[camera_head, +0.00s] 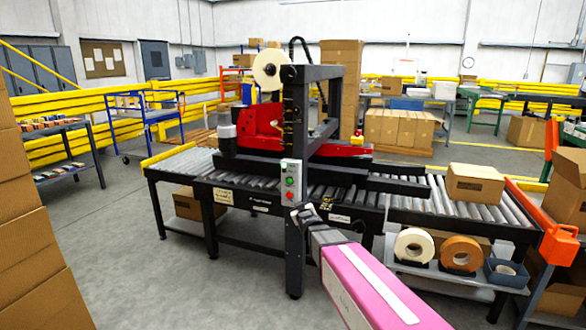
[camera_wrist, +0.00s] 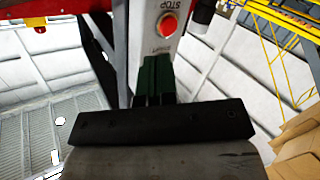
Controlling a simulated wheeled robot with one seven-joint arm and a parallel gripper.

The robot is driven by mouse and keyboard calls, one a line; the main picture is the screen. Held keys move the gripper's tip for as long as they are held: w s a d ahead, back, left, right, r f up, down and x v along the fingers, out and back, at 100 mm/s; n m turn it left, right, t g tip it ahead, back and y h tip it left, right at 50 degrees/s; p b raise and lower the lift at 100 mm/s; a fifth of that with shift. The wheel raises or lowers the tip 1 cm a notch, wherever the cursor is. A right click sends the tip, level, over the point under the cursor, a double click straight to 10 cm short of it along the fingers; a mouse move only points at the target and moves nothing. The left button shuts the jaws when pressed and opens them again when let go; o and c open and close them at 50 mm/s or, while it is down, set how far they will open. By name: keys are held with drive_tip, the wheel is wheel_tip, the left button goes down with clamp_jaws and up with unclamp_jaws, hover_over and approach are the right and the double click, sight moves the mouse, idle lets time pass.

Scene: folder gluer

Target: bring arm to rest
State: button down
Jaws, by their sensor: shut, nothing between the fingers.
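My gripper (camera_head: 306,215) is at the end of my pink-covered arm, just below the control box (camera_head: 291,182) of the carton machine. The box is grey, with a red button and green buttons on its face. In the wrist view my gripper's dark fingers (camera_wrist: 154,78) are together with nothing between them. They point at the control box (camera_wrist: 165,48), where a red STOP button shows above the fingertips. The lower part of the box face is hidden behind the fingers. I cannot tell whether the fingertips touch it.
The roller conveyor (camera_head: 180,164) runs across in front of me, with a carton (camera_head: 475,183) on its right part. Tape rolls (camera_head: 415,245) sit on a shelf below. Stacked cartons (camera_head: 35,230) stand close at the left. The floor (camera_head: 150,285) at the front left is clear.

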drive_tip(key=s+d+f+m+g+h, duration=0.4)
drive_tip(key=s+d+f+g, duration=0.5)
drive_tip(key=s+d+f, duration=0.35)
drive_tip(key=s+d+f+m+g, duration=0.1)
drive_tip(key=s+d+g, duration=0.1)
drive_tip(key=s, duration=0.6)
drive_tip(key=s+d+f+m+g, duration=0.1)
drive_tip(key=s+d+g, duration=0.1)
drive_tip(key=s+g, duration=0.3)
drive_tip(key=s, duration=0.3)
drive_tip(key=shift+s+f+m, duration=0.3)
drive_tip(key=shift+s+f, duration=0.05)
drive_tip(key=shift+d, duration=0.1)
